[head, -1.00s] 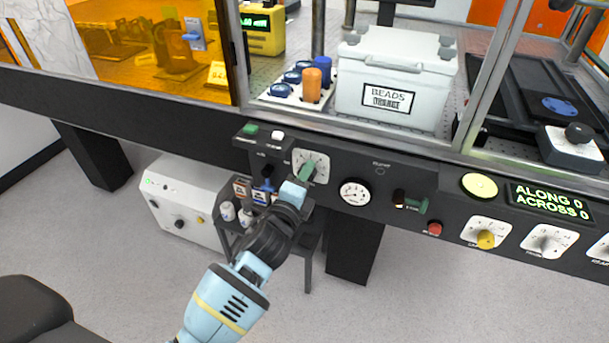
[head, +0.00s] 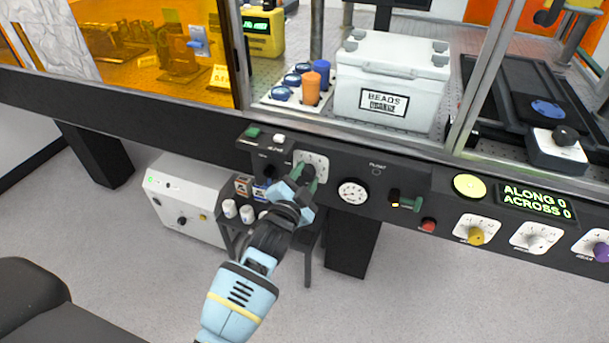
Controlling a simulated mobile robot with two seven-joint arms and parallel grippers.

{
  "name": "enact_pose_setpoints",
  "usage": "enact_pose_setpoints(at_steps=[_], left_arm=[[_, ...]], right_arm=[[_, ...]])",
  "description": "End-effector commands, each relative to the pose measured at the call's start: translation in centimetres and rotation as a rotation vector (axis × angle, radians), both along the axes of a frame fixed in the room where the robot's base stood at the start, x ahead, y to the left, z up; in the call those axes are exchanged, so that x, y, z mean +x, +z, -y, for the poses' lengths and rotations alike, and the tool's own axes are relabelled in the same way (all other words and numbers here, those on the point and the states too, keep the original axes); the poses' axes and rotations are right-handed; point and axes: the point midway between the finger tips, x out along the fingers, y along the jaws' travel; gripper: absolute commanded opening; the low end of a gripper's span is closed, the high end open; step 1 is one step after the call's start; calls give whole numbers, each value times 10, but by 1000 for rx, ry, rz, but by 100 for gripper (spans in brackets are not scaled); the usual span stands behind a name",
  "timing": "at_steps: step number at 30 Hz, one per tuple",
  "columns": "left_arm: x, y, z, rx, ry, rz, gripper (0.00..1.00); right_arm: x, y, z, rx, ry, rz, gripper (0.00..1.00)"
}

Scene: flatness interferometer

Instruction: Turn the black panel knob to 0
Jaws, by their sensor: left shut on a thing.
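The black panel knob (head: 309,170) is on a white dial plate (head: 320,160) on the front of the dark panel. My left gripper (head: 303,175) reaches up to it from below, with its green fingers on either side of the knob, and is shut on it. The fingers and wrist hide much of the knob and part of the dial, so its pointer and the number it points at cannot be read. My right gripper is not in view.
A green button (head: 253,132) is up left. Bottles (head: 230,208) stand on a small stand below. The floor in front is clear.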

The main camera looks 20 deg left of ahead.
Motion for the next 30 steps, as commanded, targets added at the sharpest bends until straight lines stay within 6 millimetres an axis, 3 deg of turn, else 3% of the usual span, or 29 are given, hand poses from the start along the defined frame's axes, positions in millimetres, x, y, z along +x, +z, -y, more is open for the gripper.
enact_pose_setpoints(at_steps=[18,30], left_arm=[[1,3,-1,-567,0,-17,15],[0,2,-2,-785,0,-23,15]], right_arm=[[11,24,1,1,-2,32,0],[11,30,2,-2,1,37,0]])
